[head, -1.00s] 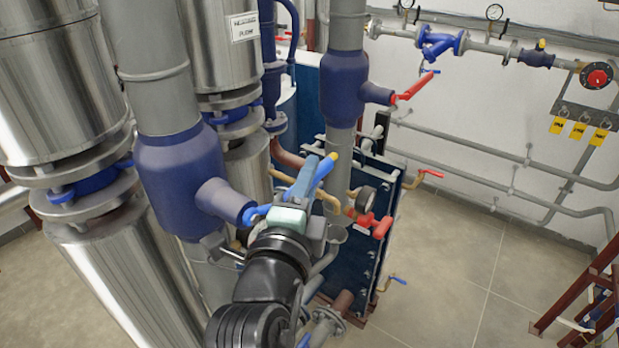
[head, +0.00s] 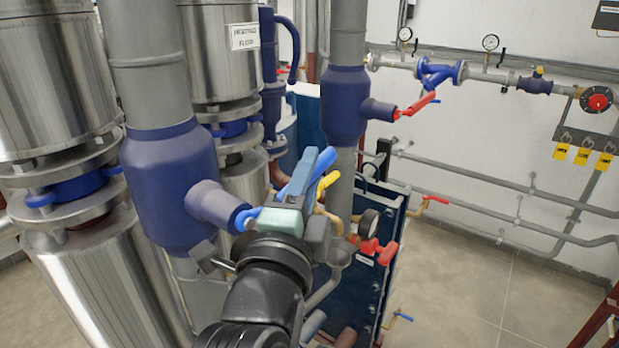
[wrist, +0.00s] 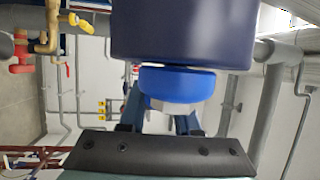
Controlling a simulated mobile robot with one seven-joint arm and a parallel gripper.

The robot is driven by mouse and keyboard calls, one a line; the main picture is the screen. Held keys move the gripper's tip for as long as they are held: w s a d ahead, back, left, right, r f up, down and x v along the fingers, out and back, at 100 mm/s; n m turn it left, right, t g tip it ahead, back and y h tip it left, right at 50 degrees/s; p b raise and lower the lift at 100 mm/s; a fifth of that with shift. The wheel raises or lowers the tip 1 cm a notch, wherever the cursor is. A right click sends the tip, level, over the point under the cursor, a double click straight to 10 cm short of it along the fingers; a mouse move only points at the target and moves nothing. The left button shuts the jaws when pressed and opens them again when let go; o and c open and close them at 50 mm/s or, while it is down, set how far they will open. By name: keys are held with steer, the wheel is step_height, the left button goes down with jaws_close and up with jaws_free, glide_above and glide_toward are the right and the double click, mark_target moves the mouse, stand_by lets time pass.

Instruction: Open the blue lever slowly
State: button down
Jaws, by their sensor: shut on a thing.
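The blue lever (head: 326,159) sits on the stub of a large dark blue valve body (head: 168,185) on a thick grey pipe. In the head view it slants up and right, partly hidden behind my gripper (head: 304,168). Its round bright blue part also shows in the wrist view (wrist: 178,86), just below the dark blue valve body (wrist: 190,35). My gripper is shut on the lever. Its two dark fingers (wrist: 160,120) stand on either side of a pale piece below the blue part. The exact contact is partly hidden.
Steel tanks (head: 85,235) stand close on the left. A second blue valve with a red lever (head: 415,105) is behind to the right. A plate exchanger (head: 365,270) with a gauge and red handles lies just right of my gripper. Open floor (head: 465,285) is at the right.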

steer(key=c, duration=0.6)
jaws_free()
steer(key=shift+s, duration=0.1)
steer(key=p+v, duration=0.5)
steer(key=v, duration=0.7)
steer(key=shift+s+a+p, duration=0.1)
steer(key=shift+s+p, duration=0.2)
steer(key=shift+p, duration=0.05)
